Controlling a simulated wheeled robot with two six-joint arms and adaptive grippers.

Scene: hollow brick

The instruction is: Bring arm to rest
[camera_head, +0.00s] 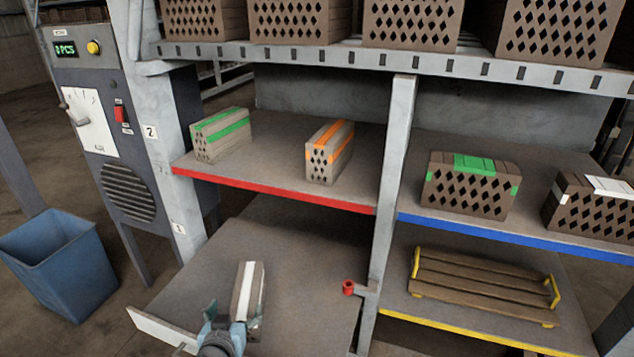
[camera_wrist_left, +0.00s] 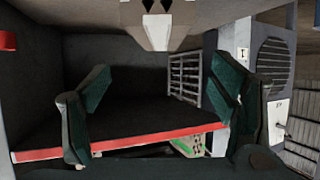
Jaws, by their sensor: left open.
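My left gripper (camera_head: 229,322) is low in the head view, at the near end of a hollow brick with a white stripe (camera_head: 249,283). The brick lies on the bare lower shelf board (camera_head: 300,262). In the left wrist view the two green fingers (camera_wrist_left: 160,72) stand wide apart with nothing between them. The white-striped brick's end (camera_wrist_left: 157,28) shows there at the top edge, outside the finger gap. The gripper hides part of the brick's near end in the head view. My right gripper is not in view.
The red-edged shelf (camera_head: 270,190) above holds a green-striped brick (camera_head: 221,133) and an orange-striped brick (camera_head: 330,152). Dark bricks stand on the blue-edged shelf (camera_head: 520,237); a wooden pallet (camera_head: 484,284) is below. A post (camera_head: 397,130) divides the bays. A blue bin (camera_head: 60,262) stands left.

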